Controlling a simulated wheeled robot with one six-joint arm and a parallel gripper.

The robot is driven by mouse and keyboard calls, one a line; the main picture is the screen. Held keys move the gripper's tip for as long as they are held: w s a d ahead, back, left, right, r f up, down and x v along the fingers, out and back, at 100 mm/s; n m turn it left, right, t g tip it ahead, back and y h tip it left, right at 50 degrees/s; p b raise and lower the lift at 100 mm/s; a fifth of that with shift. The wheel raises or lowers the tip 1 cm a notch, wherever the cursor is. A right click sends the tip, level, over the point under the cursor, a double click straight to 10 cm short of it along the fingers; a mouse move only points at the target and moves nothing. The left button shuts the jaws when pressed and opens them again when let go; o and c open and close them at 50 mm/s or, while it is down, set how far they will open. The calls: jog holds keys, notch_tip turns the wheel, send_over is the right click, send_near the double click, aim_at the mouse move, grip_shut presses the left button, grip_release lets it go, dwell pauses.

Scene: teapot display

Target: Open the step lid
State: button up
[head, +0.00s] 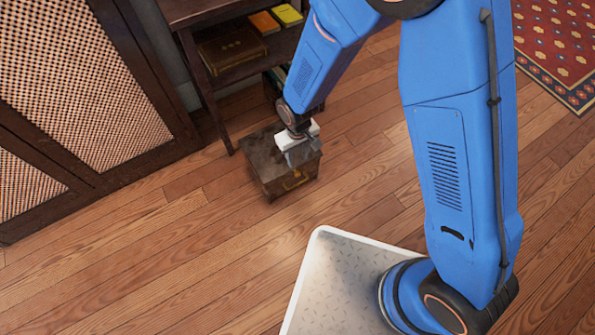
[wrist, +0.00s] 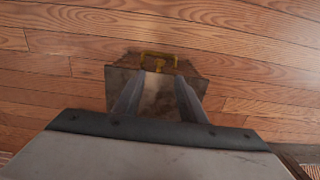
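The step (head: 262,155) is a small dark wooden box on the floor, with a lid on top that looks closed. A brass handle (head: 293,181) is on its front face. My gripper (head: 302,155) is over the right part of the lid, pointing down; whether it touches the lid is unclear. In the wrist view, the box (wrist: 121,85) lies beyond and below my fingers, with the brass handle (wrist: 158,62) just past the fingertips (wrist: 160,80). The two fingers stand apart with nothing visibly gripped between them. My gripper hides part of the lid.
A dark wooden shelf (head: 232,72) with books stands just behind the box. A cabinet with woven panels (head: 85,85) is at the left. A patterned rug (head: 560,45) lies at the upper right. The wooden floor in front of the box is clear.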

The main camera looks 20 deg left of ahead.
aim_at(298, 173)
notch_tip(298, 173, down, 11)
jog(key=shift+f, duration=0.2)
dwell(0.4)
grip_shut()
